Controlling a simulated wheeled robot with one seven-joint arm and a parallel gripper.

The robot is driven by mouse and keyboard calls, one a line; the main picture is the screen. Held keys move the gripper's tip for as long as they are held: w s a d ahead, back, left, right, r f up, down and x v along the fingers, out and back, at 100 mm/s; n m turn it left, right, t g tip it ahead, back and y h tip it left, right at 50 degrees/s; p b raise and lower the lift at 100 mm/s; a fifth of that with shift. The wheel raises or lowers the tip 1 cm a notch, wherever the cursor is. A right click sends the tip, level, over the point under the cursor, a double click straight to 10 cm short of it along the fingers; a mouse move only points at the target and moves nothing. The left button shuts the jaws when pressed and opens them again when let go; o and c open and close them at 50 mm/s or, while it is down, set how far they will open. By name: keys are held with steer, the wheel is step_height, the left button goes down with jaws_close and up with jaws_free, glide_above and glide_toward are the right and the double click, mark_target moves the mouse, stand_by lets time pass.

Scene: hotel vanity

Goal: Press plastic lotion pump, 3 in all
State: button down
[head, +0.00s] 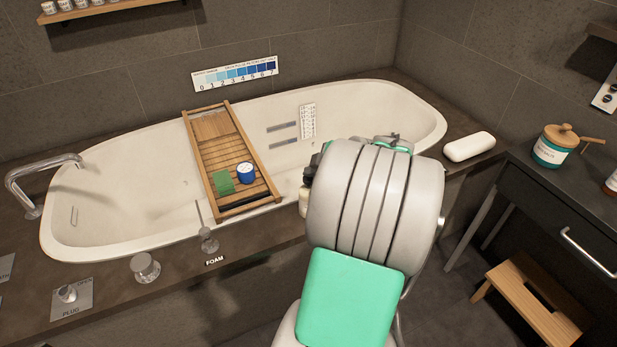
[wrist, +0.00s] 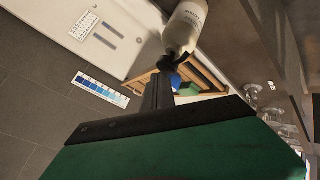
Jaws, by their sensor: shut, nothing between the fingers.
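The lotion bottle (wrist: 188,22) is pale with dark lettering and a black pump head (wrist: 172,58). In the wrist view it appears upside down at the top, since the camera is turned over. In the head view only a sliver of the bottle (head: 303,203) and its black pump (head: 308,175) shows left of my arm, on the tub's front ledge. My gripper (wrist: 160,82) is shut and empty, its dark fingertips right beside the pump head in the wrist view. I cannot tell whether they touch it. In the head view my arm hides the gripper's fingers.
A bathtub (head: 130,185) carries a wooden tray (head: 212,125) with a green block (head: 223,184) and a blue jar (head: 246,173). A white bar-shaped object (head: 469,146) lies on the right ledge. A wooden stool (head: 530,305) stands on the floor at lower right.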

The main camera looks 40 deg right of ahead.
steer(key=shift+f+b, duration=0.3)
steer(key=shift+f, duration=0.1)
stand_by(0.3)
steer(key=shift+r+p, duration=0.55)
steer(key=shift+r, duration=0.6)
steer(key=shift+r, duration=0.1)
steer(key=shift+r+p, duration=1.35)
steer(key=shift+r, duration=1.15)
